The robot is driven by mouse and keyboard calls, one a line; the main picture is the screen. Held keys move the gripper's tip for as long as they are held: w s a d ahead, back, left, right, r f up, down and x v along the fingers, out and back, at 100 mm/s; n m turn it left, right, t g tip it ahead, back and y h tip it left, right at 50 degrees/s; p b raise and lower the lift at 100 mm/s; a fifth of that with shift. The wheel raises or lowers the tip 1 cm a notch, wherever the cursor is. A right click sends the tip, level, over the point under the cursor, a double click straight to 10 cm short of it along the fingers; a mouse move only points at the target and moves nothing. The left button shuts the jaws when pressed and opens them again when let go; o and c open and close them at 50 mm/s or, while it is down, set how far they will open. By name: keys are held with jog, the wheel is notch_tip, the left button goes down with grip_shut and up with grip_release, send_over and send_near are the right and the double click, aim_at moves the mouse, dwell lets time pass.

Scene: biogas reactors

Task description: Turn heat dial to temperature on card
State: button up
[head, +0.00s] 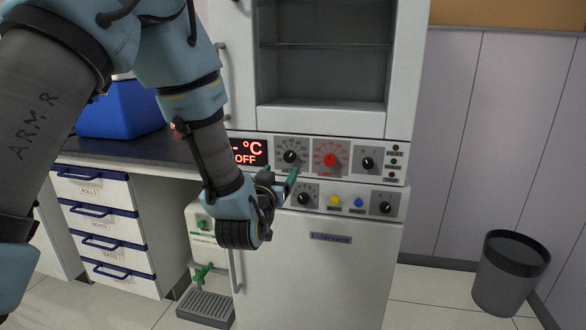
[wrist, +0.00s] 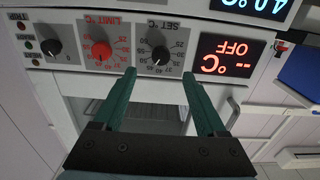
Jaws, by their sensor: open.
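The cabinet's control panel (head: 375,175) has a black SET °C dial (head: 290,156) and a red LIMIT °C dial (head: 330,160) beside it. The red display (head: 248,152) left of them reads "-- °C OFF". In the wrist view the panel appears upside down, with the SET dial (wrist: 160,55) between and beyond the fingertips and the LIMIT dial (wrist: 101,50) left of them. My gripper (head: 281,174) is open and empty, just below and in front of the SET dial; its green fingers (wrist: 159,74) are apart. I cannot read the dials' exact settings. I see no card.
A smaller black knob (head: 367,162) and indicator lights (head: 394,162) sit at the panel's right. A lower panel has more knobs and yellow and blue buttons (head: 346,202). A counter with drawers (head: 105,218) stands left; a bin (head: 510,272) stands right. Floor between cabinet and bin is clear.

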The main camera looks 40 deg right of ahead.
aim_at(289, 158)
jog(key=p+x, duration=0.1)
jog(key=x, duration=0.8)
jog(key=shift+w+d+p, duration=0.1)
jog(key=shift+w+p, duration=0.05)
jog(key=shift+p, duration=0.2)
grip_shut()
